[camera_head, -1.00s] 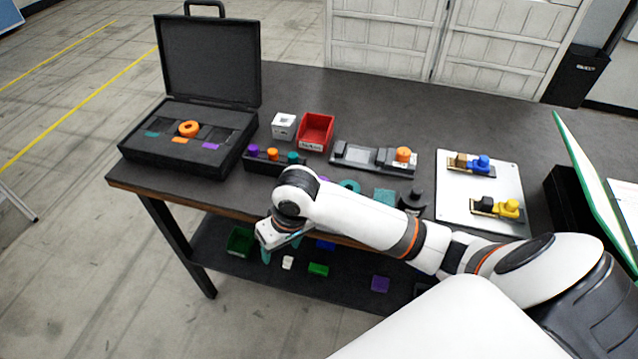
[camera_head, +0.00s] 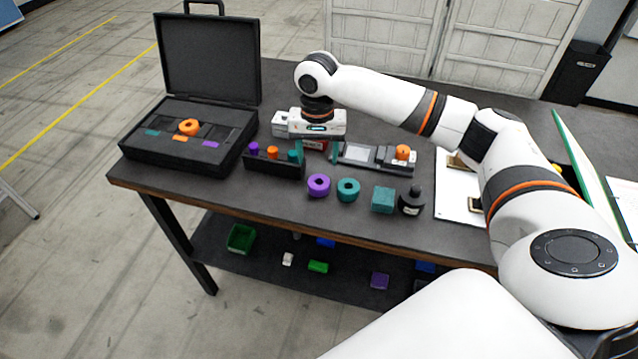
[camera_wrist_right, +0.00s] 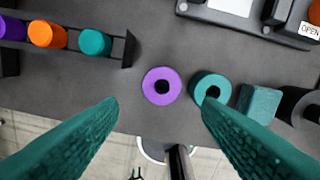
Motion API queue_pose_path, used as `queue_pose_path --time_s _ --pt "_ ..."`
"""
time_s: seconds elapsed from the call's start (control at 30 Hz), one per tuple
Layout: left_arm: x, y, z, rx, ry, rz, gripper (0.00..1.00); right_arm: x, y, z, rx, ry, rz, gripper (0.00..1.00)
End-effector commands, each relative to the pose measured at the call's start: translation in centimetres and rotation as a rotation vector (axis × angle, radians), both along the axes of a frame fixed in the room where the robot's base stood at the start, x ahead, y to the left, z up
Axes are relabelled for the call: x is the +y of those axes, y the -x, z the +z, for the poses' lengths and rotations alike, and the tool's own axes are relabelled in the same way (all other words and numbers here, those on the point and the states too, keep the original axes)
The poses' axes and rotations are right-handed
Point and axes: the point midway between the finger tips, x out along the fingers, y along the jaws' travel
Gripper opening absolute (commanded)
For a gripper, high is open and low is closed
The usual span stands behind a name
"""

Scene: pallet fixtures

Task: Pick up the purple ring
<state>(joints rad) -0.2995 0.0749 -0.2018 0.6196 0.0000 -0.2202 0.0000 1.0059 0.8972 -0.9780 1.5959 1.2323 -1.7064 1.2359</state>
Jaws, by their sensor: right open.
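The purple ring (camera_head: 318,185) lies flat on the dark table near its front edge, just left of a teal ring (camera_head: 348,189). In the right wrist view the purple ring (camera_wrist_right: 161,86) sits ahead of and between my spread teal fingers, with the teal ring (camera_wrist_right: 210,88) close beside it. My right gripper (camera_head: 317,152) is open and empty above the table, behind the purple ring in the head view. Its fingertips (camera_wrist_right: 160,108) are apart and not touching the ring. My left gripper is not in view.
A black rack (camera_head: 273,165) with purple, orange and teal pegs stands left of the rings. A teal block (camera_head: 383,199) and a dark bottle-shaped object (camera_head: 412,201) stand to the right. An open black case (camera_head: 188,160) with an orange ring (camera_head: 189,128) sits at the left.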

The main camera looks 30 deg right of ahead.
Motion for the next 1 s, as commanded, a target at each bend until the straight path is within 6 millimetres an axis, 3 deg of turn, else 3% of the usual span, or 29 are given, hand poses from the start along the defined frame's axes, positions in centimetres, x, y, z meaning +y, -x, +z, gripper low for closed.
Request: queue_pose_path --time_s 0.1,0.37,0.63,0.93,1.0 --pt "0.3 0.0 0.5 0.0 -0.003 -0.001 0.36 0.0 0.0 -1.8 0.002 0.001 0.0 0.59" --pt "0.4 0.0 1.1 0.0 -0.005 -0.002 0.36 0.0 0.1 -3.8 0.001 0.001 0.003 0.59" --pt "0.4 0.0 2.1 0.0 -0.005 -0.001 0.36 -0.1 0.4 -7.7 -0.001 0.001 0.003 0.59" --pt "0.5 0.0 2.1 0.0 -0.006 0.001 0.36 -0.1 0.4 -8.3 -0.003 0.001 0.004 0.59" --pt "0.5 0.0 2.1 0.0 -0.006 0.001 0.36 -0.1 0.4 -8.3 -0.003 0.001 0.004 0.49"
